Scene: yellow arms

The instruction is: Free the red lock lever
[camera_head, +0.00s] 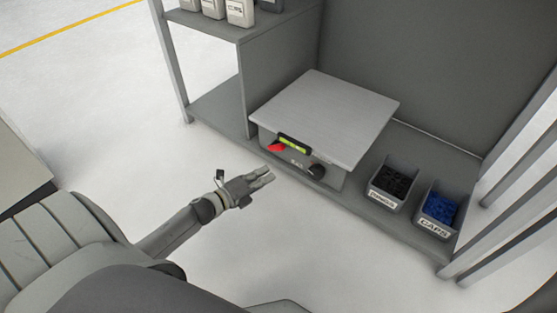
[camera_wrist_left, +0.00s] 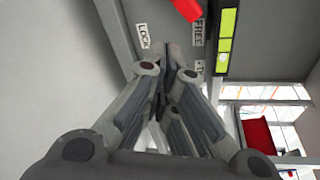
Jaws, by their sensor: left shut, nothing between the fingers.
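The red lock lever (camera_head: 277,147) is on the front of a grey bench scale (camera_head: 335,110), left of a yellow-green level vial (camera_head: 293,143). In the left wrist view the lever (camera_wrist_left: 187,9) shows at the top edge, partly cut off, with its visible end close to the FREE label (camera_wrist_left: 197,32). The LOCK label (camera_wrist_left: 143,37) is farther left. My left gripper (camera_head: 270,174) is shut and empty, in front of and below the lever, apart from it. Its fingers (camera_wrist_left: 178,72) point toward the scale front. My right gripper is not in view.
A black knob (camera_head: 317,170) sits on the scale front, right of the lever. Bins of black parts (camera_head: 376,199) and blue caps (camera_head: 433,227) stand right of the scale on the bench. A shelf (camera_head: 208,24) with white containers is at the upper left. The floor before the bench is clear.

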